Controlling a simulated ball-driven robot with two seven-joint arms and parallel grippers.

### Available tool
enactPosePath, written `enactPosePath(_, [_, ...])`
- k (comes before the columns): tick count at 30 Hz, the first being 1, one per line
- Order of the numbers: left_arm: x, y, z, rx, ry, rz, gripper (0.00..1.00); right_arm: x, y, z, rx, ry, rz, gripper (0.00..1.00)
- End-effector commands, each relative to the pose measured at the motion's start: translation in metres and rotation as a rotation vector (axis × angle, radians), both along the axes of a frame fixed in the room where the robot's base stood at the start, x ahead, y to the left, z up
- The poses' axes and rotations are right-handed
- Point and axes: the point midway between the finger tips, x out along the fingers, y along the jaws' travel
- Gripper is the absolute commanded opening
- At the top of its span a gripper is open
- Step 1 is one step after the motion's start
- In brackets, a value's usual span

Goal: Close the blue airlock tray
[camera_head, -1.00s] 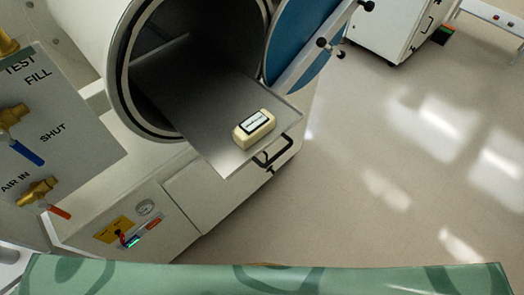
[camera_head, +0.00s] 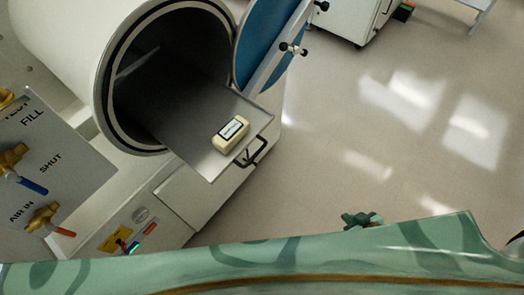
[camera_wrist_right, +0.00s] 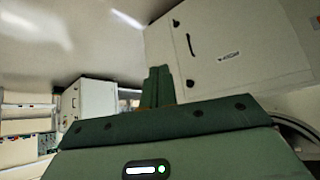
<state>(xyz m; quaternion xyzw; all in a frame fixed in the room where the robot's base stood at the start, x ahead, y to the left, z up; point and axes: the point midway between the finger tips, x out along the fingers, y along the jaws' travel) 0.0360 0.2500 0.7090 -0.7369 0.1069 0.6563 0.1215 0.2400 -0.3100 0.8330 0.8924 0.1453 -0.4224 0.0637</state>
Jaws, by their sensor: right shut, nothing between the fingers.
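The airlock tray (camera_head: 198,158) is a flat grey metal plate sticking out of the round airlock opening. Its black handle (camera_head: 256,152) is on its front edge. The blue airlock door (camera_head: 262,32) stands swung open at the upper right of the opening. My right gripper (camera_head: 362,219) shows small and green above my arm, at the lower middle right, well apart from the handle. In the right wrist view its fingers (camera_wrist_right: 157,86) are together with nothing between them. My left gripper is not in view.
A cream box with a label (camera_head: 231,134) lies on the tray near its front. A panel with valves and blue and red levers (camera_head: 45,185) stands at the left. A white cabinet (camera_head: 345,18) is at the back. The floor right of the tray is clear.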

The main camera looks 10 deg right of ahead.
Motion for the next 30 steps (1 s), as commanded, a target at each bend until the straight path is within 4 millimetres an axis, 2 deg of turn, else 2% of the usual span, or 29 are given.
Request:
enactPosePath(1, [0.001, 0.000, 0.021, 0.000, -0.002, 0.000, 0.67, 0.019, 0.029, 0.059, 0.180, -0.053, -0.022, 0.00])
enactPosePath(2, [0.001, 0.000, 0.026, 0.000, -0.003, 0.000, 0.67, 0.025, 0.050, 0.088, 0.316, -0.064, -0.048, 0.00])
enactPosePath(3, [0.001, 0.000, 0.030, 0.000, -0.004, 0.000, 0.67, 0.029, 0.079, 0.125, 0.511, -0.054, -0.090, 0.00])
enactPosePath(6, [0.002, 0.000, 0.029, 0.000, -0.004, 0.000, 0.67, 0.026, 0.136, 0.193, 0.950, 0.055, -0.206, 0.00])
enactPosePath(9, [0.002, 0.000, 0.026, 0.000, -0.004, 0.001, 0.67, 0.027, 0.163, 0.229, 1.241, 0.170, -0.318, 0.00])
enactPosePath(13, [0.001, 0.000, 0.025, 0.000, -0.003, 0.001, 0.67, 0.030, 0.163, 0.236, 1.376, 0.255, -0.415, 0.00])
enactPosePath(19, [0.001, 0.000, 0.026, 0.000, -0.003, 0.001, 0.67, 0.043, 0.175, 0.232, 1.395, 0.273, -0.436, 0.00])
enactPosePath(30, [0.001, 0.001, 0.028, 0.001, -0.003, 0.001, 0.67, 0.096, 0.229, 0.217, 1.393, 0.270, -0.434, 0.00])
